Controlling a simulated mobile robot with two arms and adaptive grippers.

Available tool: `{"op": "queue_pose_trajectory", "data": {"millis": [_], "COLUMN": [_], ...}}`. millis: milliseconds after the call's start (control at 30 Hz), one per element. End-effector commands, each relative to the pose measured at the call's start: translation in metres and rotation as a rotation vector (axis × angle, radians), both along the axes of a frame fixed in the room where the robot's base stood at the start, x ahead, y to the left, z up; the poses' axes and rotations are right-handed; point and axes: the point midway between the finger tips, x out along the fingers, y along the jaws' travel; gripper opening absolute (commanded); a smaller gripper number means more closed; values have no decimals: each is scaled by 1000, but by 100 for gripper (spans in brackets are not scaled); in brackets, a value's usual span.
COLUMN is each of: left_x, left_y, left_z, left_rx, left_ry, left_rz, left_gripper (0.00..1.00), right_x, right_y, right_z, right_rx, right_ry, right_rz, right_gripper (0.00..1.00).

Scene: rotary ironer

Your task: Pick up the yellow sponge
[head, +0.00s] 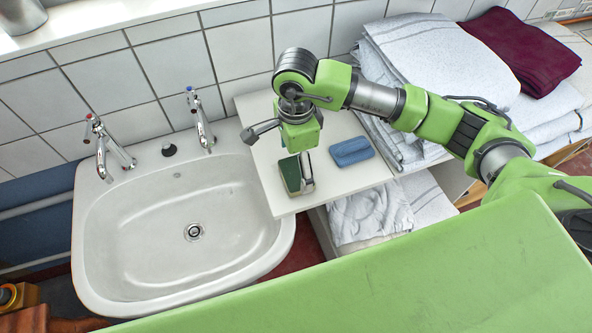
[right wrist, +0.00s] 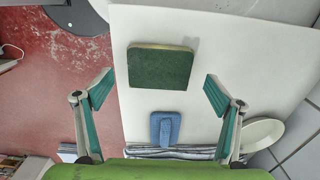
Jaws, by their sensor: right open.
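The sponge (head: 290,175) lies flat on the white board beside the sink, with a dark green scouring face up and a thin yellowish edge. It also shows in the right wrist view (right wrist: 160,68), a little beyond the fingertips and between their lines. My right gripper (right wrist: 157,92) is open and empty, pointing down at the board. In the head view the right gripper (head: 300,163) hangs over the sponge and partly covers it. I cannot tell its exact height above the sponge. My left gripper is not in view.
A blue sponge-like block (head: 351,151) lies on the white board (head: 345,183) right of the green-topped sponge. The sink (head: 140,225) with two taps is at left. Folded towels (head: 440,60) stand at right. A tiled wall (head: 160,65) runs behind.

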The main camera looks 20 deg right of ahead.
Motion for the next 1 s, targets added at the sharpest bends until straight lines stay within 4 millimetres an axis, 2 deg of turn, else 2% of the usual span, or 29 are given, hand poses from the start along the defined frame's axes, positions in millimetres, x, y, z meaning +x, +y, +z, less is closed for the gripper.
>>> {"op": "queue_pose_trajectory", "data": {"millis": [33, 200, 467, 633, 1000], "left_x": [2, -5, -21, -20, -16], "left_y": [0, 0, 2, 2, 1], "left_z": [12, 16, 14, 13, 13], "left_rx": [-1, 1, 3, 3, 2], "left_ry": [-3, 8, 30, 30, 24], "left_rz": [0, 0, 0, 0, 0], "left_gripper": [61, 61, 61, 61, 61], "right_x": [-2, -2, -1, -1, 0], "right_y": [-1, 0, 0, 0, 0], "right_z": [-4, -27, -32, -31, -31], "right_rx": [-1, 0, 1, 1, 1], "right_ry": [7, 4, 0, 0, 0], "right_rz": [-2, -1, 1, 0, 0], "right_gripper": [85, 85, 85, 58, 56]}}
